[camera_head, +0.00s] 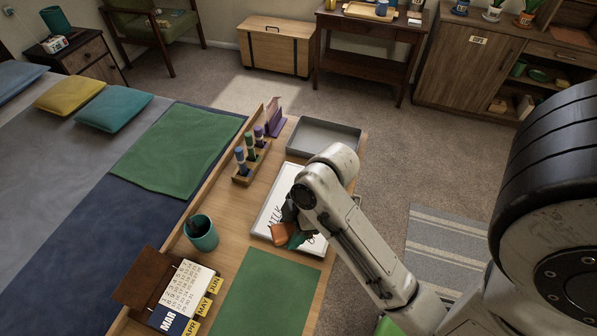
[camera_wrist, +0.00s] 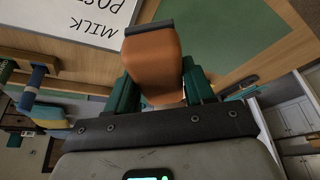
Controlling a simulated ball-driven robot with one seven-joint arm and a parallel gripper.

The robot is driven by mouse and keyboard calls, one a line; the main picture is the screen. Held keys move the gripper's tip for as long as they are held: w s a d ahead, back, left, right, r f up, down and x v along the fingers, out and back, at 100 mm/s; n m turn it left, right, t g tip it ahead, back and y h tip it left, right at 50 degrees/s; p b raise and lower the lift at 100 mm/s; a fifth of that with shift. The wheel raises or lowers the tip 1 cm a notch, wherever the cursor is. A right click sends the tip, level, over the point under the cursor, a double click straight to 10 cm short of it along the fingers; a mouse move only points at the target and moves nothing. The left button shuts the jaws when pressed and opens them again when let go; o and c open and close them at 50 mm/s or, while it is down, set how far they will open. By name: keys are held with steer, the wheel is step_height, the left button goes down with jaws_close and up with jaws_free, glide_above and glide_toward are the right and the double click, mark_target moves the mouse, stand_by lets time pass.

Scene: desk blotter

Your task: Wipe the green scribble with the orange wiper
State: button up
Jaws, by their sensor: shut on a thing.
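The orange wiper (camera_head: 282,234) is between the dark green fingers of my gripper (camera_head: 292,231). The wrist view also shows the wiper (camera_wrist: 153,55), with my gripper (camera_wrist: 160,84) shut on it from both sides. It is over the lower part of the whiteboard (camera_head: 264,221); I cannot tell whether it touches the surface. Black writing, including "MILK", shows on the board in the head view and on the board (camera_wrist: 80,18) in the wrist view. I cannot make out the green scribble; my gripper and arm cover part of the board.
A grey tray (camera_head: 323,136) lies beyond the board. A marker holder (camera_head: 245,176), a teal cup (camera_head: 201,236) and a calendar (camera_head: 187,289) stand to its left. A green blotter (camera_head: 262,296) lies bare on the near side of the desk.

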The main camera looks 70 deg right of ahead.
steer(key=w+a+m+h, duration=0.1)
steer(key=w+a+m, duration=0.2)
steer(key=w+a, duration=0.3)
steer(key=w+a+f+m+t+h, duration=0.1)
steer(key=w+a+m, duration=0.3)
steer(key=w, duration=1)
steer(key=shift+w+a+m+h, duration=0.3)
steer(key=shift+w+a+h, duration=0.1)
steer(key=shift+a, duration=0.85)
